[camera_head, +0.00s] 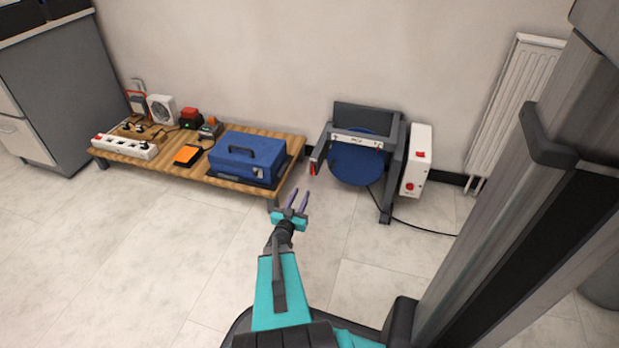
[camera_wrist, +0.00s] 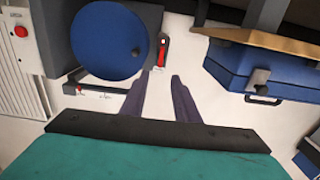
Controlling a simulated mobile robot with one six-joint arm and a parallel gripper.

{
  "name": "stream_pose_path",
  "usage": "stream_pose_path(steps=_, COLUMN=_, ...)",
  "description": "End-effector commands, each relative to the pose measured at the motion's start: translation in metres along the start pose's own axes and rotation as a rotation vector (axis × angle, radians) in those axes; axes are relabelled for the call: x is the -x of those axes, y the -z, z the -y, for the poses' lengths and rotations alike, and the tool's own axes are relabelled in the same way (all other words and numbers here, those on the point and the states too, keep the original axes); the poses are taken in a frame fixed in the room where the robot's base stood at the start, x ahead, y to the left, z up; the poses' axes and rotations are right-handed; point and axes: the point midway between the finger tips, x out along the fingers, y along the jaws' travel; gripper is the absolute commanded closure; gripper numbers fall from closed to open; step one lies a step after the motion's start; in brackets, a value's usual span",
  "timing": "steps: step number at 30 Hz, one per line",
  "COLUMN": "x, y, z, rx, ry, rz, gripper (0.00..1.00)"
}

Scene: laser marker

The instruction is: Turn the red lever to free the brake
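The red lever (camera_head: 312,169) sits at the left side of a dark-framed machine (camera_head: 394,165) with a large blue disc (camera_head: 357,163). In the wrist view the red lever (camera_wrist: 162,53) shows upper centre, beside the blue disc (camera_wrist: 110,40). My gripper (camera_head: 299,196) is in front of and slightly left of the lever, apart from it. Its two purple fingers are spread with nothing between them, and in the wrist view the gripper (camera_wrist: 164,82) points toward the lever. The brake itself cannot be made out.
A low wooden table (camera_head: 195,178) at the left carries a blue case (camera_head: 245,158), a power strip (camera_head: 125,147) and several small items. A black cable (camera_head: 425,228) runs on the floor. The floor in front is clear.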

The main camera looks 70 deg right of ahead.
Motion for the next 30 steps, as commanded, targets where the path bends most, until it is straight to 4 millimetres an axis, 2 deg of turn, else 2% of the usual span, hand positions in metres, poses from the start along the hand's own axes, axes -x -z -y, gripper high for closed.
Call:
stream_pose_path(steps=8, x=-0.003, y=-0.001, z=0.001, rx=0.000, ry=0.002, rz=0.001, gripper=0.72)
stream_pose_path(steps=14, x=-0.016, y=-0.002, z=0.001, rx=0.000, ry=0.002, rz=0.000, gripper=0.72)
stream_pose_path(steps=30, x=-0.090, y=-0.003, z=0.001, rx=-0.001, ry=0.001, rz=0.000, gripper=0.72)
